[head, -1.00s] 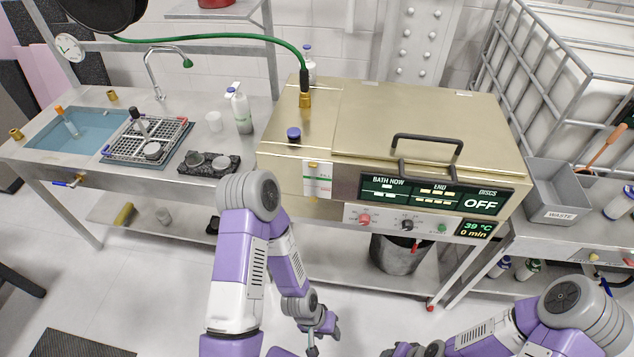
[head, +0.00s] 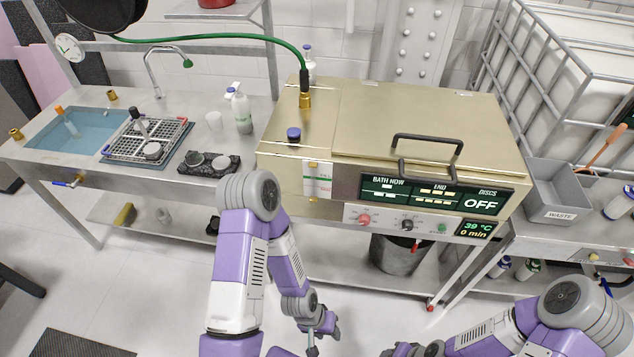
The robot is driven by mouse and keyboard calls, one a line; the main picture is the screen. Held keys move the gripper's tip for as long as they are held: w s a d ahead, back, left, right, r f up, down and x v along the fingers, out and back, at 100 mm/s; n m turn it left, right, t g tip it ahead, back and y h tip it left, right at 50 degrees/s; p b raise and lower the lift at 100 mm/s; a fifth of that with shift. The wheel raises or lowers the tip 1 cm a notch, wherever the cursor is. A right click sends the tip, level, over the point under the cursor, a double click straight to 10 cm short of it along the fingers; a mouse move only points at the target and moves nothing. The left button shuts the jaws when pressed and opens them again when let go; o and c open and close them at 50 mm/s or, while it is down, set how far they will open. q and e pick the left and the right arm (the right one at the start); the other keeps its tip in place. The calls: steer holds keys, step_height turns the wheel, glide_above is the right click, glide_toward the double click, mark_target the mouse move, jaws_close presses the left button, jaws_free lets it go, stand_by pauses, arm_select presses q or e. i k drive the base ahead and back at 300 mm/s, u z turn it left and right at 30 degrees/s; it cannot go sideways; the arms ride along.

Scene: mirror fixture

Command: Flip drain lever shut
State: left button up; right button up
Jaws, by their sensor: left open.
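A small red lever (head: 416,246) shows under the front of the gold bath (head: 290,170), just above a grey bucket (head: 393,262). A blue-handled valve (head: 66,183) sits under the front edge of the sink bench at the left. I cannot tell from the picture which of them is the drain lever, nor whether either is open or shut. My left gripper (head: 323,334) is low in front of the bath, open and empty, well apart from both levers. My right gripper (head: 402,350) is at the bottom edge, mostly cut off, so its jaws are unclear.
The bath's front carries knobs and a display reading OFF (head: 481,203). A bench with a grey waste bin (head: 556,190) stands at the right. A steel leg and lower shelf are near the bucket. The floor before the bath is clear.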

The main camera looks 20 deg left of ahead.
mark_target(418, 240)
steer(key=u, duration=0.55)
steer(key=k, duration=1.3)
steer(key=u, duration=0.3)
steer(key=i, duration=0.2)
steer(key=z, duration=0.85)
steer(key=i, duration=1.55)
steer(key=u, duration=0.4)
